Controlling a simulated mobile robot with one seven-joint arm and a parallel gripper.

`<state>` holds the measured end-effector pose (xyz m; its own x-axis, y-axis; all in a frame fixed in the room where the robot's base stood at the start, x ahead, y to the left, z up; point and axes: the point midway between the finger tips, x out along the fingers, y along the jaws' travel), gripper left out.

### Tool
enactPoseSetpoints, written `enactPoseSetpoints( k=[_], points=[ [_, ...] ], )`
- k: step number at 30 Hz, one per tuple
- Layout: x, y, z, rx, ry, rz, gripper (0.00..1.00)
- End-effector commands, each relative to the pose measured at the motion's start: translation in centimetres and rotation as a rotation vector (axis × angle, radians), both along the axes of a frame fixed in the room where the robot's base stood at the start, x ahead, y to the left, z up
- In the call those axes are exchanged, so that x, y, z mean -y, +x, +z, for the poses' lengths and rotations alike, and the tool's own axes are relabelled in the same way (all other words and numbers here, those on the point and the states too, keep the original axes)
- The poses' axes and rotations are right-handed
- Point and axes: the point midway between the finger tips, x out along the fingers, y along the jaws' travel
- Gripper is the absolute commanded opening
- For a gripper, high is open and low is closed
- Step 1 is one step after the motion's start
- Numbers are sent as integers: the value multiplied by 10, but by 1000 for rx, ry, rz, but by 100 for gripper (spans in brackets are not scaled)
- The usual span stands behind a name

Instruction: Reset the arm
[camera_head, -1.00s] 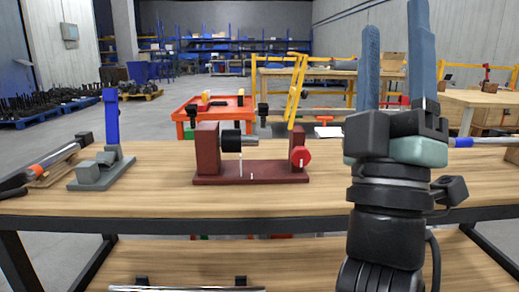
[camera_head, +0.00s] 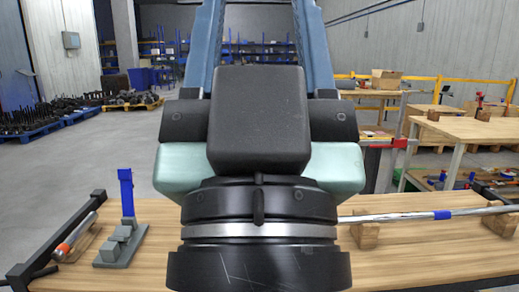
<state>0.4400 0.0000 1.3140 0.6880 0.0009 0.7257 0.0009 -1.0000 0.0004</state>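My gripper (camera_head: 260,10) fills the middle of the head view, pointing up and away from the camera. Its two blue fingers stand apart with nothing visible between them, and their tips reach the top edge of the picture. My wrist hides the middle of the workbench (camera_head: 430,245), where the dark red screw jack was seen earlier. A grey fixture (camera_head: 121,246) with an upright blue part stands on the bench at the left, clear of my gripper.
A metal bar (camera_head: 400,216) with a blue band rests on wooden blocks at the bench's right. An orange-and-silver rod (camera_head: 75,235) lies at the far left. Other wooden tables (camera_head: 455,128) stand behind at the right. Pallets of dark parts (camera_head: 40,118) stand at the back left.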

Motion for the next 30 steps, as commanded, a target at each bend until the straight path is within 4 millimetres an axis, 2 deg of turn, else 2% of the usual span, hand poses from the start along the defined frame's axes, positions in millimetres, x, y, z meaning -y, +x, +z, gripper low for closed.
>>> enactPoseSetpoints(
  k=[1,12,16,18,22,30],
  points=[
    [0,0,34,0,-1,-1,56],
    [0,0,148,0,-1,-1,56],
    [0,0,184,0,-1,0,56],
    [0,0,198,0,-1,0,56],
    [0,0,214,0,-1,1,56],
    [0,0,216,0,-1,1,56]
  ],
)
